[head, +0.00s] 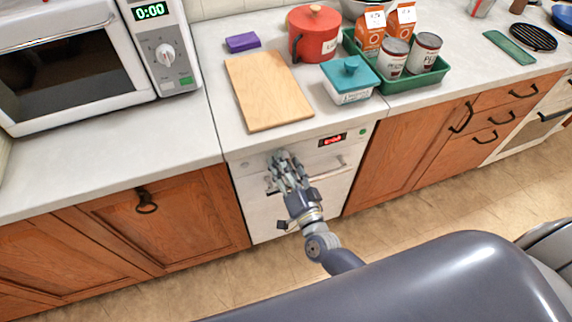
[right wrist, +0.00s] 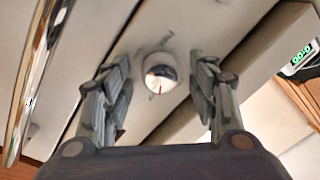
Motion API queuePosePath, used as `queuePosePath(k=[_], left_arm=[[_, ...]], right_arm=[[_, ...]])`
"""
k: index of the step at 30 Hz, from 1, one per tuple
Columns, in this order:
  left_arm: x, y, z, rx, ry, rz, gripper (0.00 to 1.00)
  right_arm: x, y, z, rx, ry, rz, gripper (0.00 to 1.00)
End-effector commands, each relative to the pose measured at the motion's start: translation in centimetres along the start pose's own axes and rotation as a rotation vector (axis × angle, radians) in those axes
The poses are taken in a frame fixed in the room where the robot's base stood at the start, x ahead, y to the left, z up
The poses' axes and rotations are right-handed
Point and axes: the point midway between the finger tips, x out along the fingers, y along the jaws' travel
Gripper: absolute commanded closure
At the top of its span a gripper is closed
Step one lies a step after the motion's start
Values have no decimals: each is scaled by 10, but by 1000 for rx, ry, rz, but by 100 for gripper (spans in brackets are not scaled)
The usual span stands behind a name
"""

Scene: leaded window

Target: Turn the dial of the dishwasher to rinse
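The white dishwasher (head: 255,210) is under the counter, with a red-lit display (head: 332,140) and a bar handle on its front. The right wrist view shows its dial (right wrist: 160,72) as a small round shiny knob with a red mark at its lower edge in that picture. My right gripper (head: 284,165) is at the dishwasher's control panel and hides the dial in the head view. Its two fingers are apart, one on each side of the dial, with visible gaps. I cannot tell how deep they reach around it. My left gripper is not in view.
The dishwasher's chrome handle (right wrist: 30,75) runs along the left of the right wrist view. On the counter are a cutting board (head: 268,90), a red pot (head: 314,35), a teal-lidded box (head: 350,80) and a green tray (head: 415,80). A microwave (head: 75,60) stands left.

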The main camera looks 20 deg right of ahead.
Motion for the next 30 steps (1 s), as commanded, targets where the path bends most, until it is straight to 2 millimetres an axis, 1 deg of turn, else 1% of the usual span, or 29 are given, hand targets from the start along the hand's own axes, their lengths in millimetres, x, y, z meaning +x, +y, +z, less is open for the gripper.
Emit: queuePosePath(k=[5,8,11,18,21,25,30], left_arm=[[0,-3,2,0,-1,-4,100],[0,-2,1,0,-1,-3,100],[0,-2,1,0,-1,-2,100],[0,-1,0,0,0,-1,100],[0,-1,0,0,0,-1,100],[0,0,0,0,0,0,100],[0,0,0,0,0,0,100]], right_arm=[[-1,0,0,0,0,0,46],[-9,1,0,-1,0,1,46],[-23,1,0,-1,-1,1,46],[-74,1,1,-1,-3,3,46],[-93,1,0,-1,-3,2,46],[-110,0,0,0,-1,1,46],[-120,0,0,-1,0,0,46]])
